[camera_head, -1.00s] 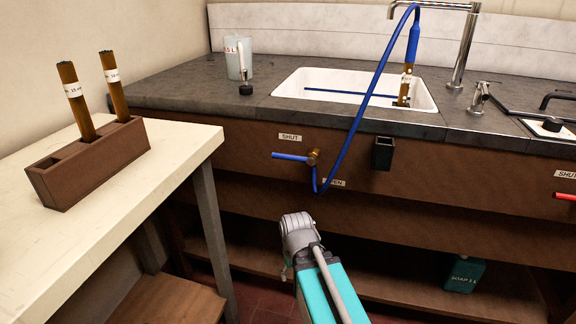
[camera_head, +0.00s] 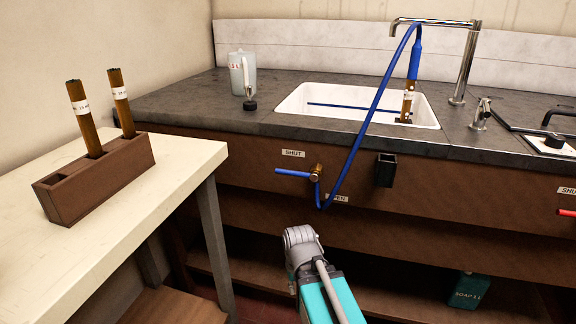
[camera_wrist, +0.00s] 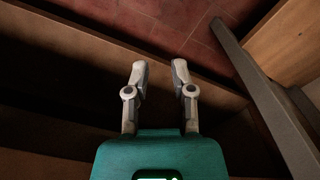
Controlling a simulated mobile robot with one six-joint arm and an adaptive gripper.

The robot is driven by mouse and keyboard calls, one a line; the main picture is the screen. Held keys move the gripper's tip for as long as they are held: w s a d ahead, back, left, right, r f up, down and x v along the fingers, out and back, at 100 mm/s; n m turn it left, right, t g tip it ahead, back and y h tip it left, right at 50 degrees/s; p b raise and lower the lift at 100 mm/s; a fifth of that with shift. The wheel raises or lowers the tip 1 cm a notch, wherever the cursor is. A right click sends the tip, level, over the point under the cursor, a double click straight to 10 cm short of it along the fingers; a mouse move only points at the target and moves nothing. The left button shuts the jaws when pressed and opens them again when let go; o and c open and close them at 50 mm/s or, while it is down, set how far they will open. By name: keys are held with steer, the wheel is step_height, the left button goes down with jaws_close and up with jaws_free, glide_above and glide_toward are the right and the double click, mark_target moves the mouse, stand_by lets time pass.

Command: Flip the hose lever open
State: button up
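The blue hose lever (camera_head: 293,173) sticks out to the left from a brass valve (camera_head: 316,172) on the brown counter front, just below the SHUT label (camera_head: 293,153). The OPEN label (camera_head: 338,198) is lower right of the valve, partly behind the blue hose (camera_head: 352,150). The hose runs from the valve up to a blue nozzle piece over the sink. My gripper shows in the wrist view (camera_wrist: 160,75), its two fingers apart with nothing between them. In the head view my grey and teal arm end is below the valve, apart from the lever; the fingertips are hidden there.
A cream table (camera_head: 130,205) with a brown rack (camera_head: 98,182) of brown tubes stands at left. A white sink (camera_head: 290,105) is set in the counter. A small black holder (camera_head: 384,170) is right of the valve. A red lever (camera_head: 567,212) is at far right. A shelf with a soap container (camera_head: 468,291) lies below.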

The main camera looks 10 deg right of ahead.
step_height(320, 180, up, 7)
steer(key=p, duration=0.6)
jaws_close()
